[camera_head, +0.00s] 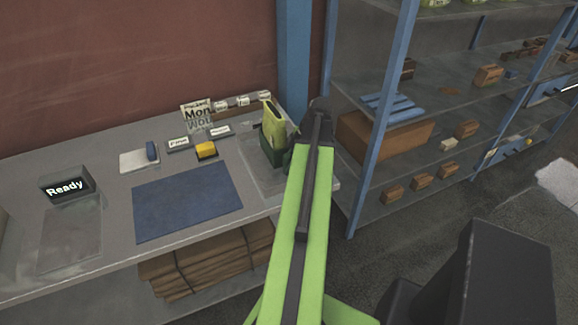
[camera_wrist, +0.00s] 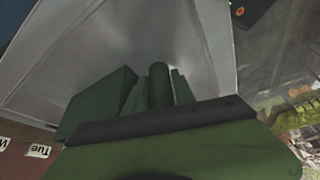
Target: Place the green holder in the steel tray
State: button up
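The dark green holder (camera_head: 270,152) is a boxy block over the grey steel tray (camera_head: 247,153) at the right end of the bench. It also shows in the wrist view (camera_wrist: 97,104), upright over the tray's pale floor. I cannot tell whether it rests on that floor. A yellow-green upright piece rises just above it in the head view. My gripper (camera_wrist: 158,88) is right at the holder. Two dark finger-like plates stand either side of a dark green post, very close to it. Whether they press on it cannot be made out. My arm hides the tray's right part.
A black "Ready" display (camera_head: 67,186) stands further left. A blue post (camera_head: 293,60) rises behind the tray, and shelving with brown boxes stands to the right.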

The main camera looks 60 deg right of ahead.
jog(key=o, duration=0.3)
jog(key=shift+r, duration=0.1)
jog(key=shift+r+p, duration=0.35)
jog(key=shift+p, duration=0.1)
jog(key=p+v, duration=1)
jog(key=v, duration=0.1)
jog(key=shift+s+d+r, duration=0.15)
jog(key=shift+s, duration=0.05)
